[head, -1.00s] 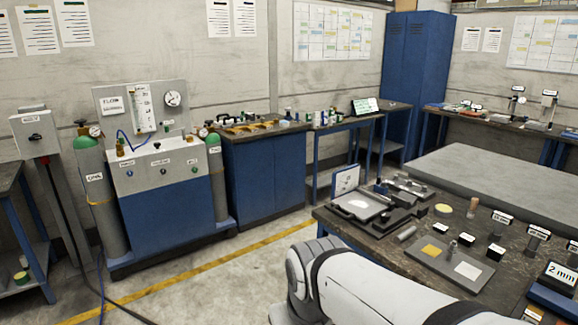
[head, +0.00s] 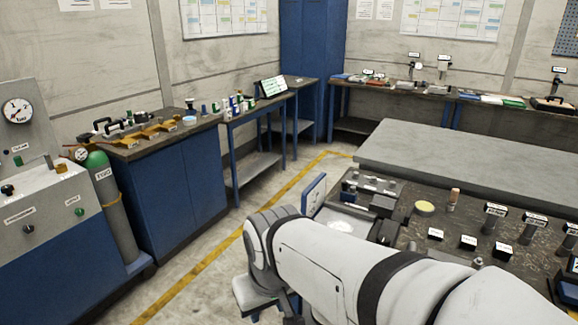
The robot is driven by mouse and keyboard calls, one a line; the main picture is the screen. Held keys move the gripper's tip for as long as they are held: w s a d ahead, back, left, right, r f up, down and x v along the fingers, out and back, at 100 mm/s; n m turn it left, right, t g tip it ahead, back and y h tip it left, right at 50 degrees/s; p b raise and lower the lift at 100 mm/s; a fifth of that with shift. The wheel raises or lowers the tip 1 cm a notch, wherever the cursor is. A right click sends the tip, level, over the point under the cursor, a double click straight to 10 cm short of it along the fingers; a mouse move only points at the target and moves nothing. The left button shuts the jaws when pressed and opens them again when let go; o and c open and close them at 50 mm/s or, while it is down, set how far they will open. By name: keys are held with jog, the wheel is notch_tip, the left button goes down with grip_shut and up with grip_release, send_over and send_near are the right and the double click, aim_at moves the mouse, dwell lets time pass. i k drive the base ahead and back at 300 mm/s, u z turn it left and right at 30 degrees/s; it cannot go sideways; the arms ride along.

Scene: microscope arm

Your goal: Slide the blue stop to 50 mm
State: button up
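I cannot make out a blue stop or a millimetre scale with certainty. A small dark-blue part (head: 349,187) shows on the black fixture at the left end of the dark workbench (head: 432,215), too small to identify. A blue-edged block (head: 567,291) is cut off by the right edge. My white arm crosses the lower middle and hides the bench's front part. My gripper is not in view, so its opening and any contact are hidden.
Several small labelled pieces, such as a black cube (head: 467,242), stand on the bench. A blue-framed panel (head: 314,195) stands at its left end. A grey slab table (head: 470,165) lies behind.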

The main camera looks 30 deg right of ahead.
aim_at(344, 196)
jog(key=z, duration=0.6)
jog(key=i, duration=0.95)
jog(key=z, duration=0.6)
jog(key=k, duration=0.85)
jog(key=z, duration=0.2)
jog(key=i, duration=0.85)
jog(key=u, duration=0.1)
